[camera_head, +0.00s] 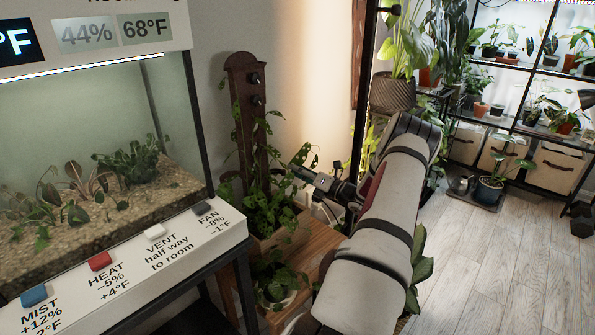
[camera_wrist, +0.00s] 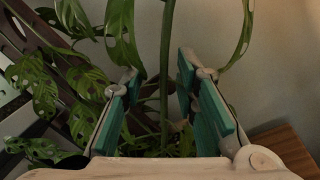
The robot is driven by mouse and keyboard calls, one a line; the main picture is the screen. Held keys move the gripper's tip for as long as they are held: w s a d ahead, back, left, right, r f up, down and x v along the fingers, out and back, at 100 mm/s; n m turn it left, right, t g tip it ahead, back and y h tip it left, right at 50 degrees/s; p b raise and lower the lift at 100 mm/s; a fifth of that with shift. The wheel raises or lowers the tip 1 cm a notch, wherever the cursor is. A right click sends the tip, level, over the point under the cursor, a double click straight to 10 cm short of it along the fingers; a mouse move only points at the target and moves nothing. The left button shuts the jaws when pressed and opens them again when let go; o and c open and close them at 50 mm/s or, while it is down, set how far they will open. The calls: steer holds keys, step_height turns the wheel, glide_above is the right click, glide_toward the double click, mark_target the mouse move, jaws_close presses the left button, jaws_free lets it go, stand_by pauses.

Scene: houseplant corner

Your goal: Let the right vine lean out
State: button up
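My gripper (camera_head: 303,172) reaches left toward the vines at a dark wooden support board (camera_head: 240,85) with round dark knobs (camera_head: 257,79). In the wrist view my gripper (camera_wrist: 160,78) is open, its teal pads apart. A green vine stem (camera_wrist: 166,60) runs upright in the gap between the fingers, and neither pad visibly touches it. I cannot tell how deep it lies between them. Perforated leaves (camera_wrist: 45,85) hang to the left. In the head view the right vine's leaves (camera_head: 309,158) show just above my gripper; its lower stem is hidden among foliage.
The vines grow from a wooden planter (camera_head: 290,238) on a wooden stand (camera_head: 322,240). A small potted plant (camera_head: 278,290) stands in front. A glass terrarium (camera_head: 90,150) with a button panel (camera_head: 130,262) is close at left. A patterned pot (camera_head: 392,92) stands behind my arm.

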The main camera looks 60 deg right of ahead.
steer(key=s+a+f, duration=0.1)
steer(key=s, duration=1.1)
steer(key=shift+f, duration=0.3)
